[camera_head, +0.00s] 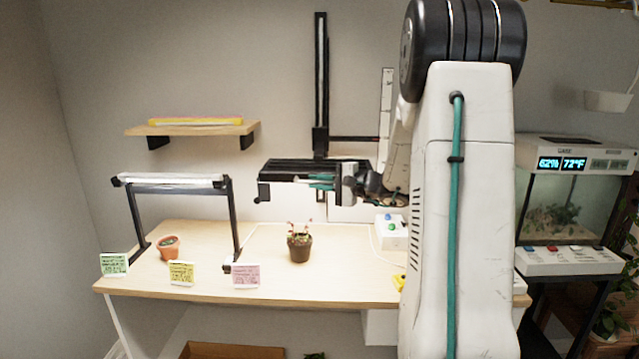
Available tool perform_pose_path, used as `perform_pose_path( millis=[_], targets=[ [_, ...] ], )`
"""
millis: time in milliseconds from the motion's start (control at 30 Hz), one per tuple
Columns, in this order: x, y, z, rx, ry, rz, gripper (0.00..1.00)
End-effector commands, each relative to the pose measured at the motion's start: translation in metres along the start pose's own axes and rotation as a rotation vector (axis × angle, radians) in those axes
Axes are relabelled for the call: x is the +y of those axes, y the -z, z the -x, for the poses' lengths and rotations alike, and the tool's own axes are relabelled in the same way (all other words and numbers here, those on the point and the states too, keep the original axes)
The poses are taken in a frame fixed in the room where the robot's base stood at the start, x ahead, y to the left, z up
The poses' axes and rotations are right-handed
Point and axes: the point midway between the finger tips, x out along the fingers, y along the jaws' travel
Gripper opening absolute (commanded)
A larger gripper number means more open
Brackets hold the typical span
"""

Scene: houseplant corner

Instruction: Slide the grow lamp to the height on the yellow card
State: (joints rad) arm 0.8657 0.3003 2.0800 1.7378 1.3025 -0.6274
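A black grow lamp (285,168) hangs in front of a black vertical rail (321,70) on the back wall, over the right half of the table. A dark carriage (320,142) sits low on the rail, with a thin bar reaching right to a white upright scale (386,105). My arm partly hides the scale, and its marks are too small to read. The yellow card (181,273) stands at the table's front edge; its writing is not legible. My gripper (321,183) points left with teal fingers at the lamp's front. I cannot tell whether it touches or grips the lamp.
A green card (114,265) and a pink card (246,275) flank the yellow one. A light on a black frame (172,181) stands over a terracotta pot (168,248). A brown potted plant (299,247) stands below the lamp. A white button box (391,231) is nearby.

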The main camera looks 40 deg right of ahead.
Motion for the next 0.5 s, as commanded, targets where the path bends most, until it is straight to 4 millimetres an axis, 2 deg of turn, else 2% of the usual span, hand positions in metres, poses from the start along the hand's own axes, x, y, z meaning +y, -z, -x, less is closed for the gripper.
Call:
perform_pose_path(
  millis=[167, 267, 367, 500],
  targets=[
    [-0.005, -0.001, 0.001, 0.000, 0.000, 0.001, 0.00],
    [-0.016, -0.003, 0.002, 0.000, 0.001, 0.004, 0.00],
    [-0.036, -0.006, 0.004, 0.001, 0.002, 0.007, 0.00],
    [-0.073, -0.014, 0.007, 0.002, 0.003, 0.010, 0.00]
  ],
)
